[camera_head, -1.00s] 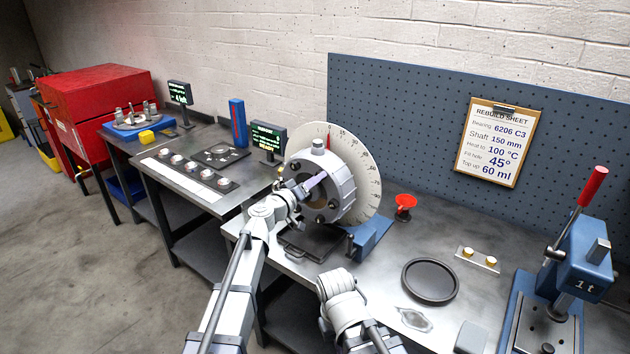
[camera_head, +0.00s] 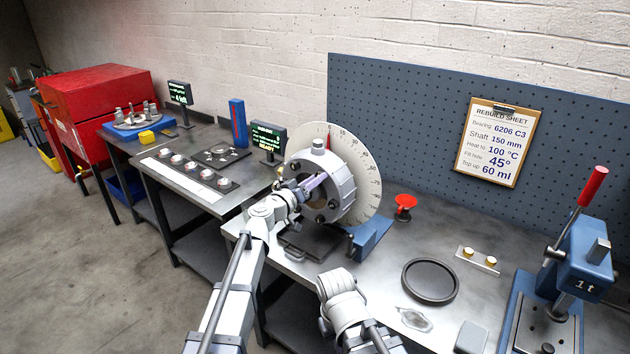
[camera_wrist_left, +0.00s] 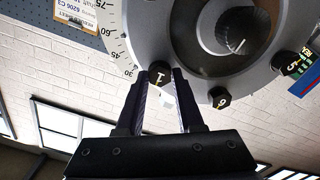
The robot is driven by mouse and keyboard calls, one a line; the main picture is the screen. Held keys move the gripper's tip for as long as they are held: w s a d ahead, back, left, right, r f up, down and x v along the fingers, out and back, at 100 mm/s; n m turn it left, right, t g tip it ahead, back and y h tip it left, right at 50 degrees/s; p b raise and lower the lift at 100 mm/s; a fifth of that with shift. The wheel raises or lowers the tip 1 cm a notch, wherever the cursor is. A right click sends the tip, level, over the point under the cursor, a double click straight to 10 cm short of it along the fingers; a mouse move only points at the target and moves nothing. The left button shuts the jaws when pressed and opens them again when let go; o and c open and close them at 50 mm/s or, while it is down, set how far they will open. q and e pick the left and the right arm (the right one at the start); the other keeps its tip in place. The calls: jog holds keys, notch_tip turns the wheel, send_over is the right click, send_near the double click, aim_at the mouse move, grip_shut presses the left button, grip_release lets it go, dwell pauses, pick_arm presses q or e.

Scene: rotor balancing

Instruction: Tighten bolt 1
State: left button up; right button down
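The grey rotor (camera_head: 343,188) stands upright on the bench in front of a white degree dial (camera_head: 366,178). Bolt 1 (camera_wrist_left: 158,72) is a dark hex head with a white number on the rotor's face, in the left wrist view. My left gripper (camera_head: 316,180) reaches in from the left to the rotor. In the left wrist view its two dark fingers (camera_wrist_left: 161,78) lie on either side of bolt 1 and appear closed on it. Bolts 6 (camera_wrist_left: 220,97) and 5 (camera_wrist_left: 290,63) sit farther along the rim. My right gripper is not in view.
A small display (camera_head: 268,137) and a blue block (camera_head: 238,122) stand behind at the left.

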pick_arm(q)
jog(key=o, duration=0.4)
jog(key=v, duration=0.8)
jog(key=shift+w, duration=0.1)
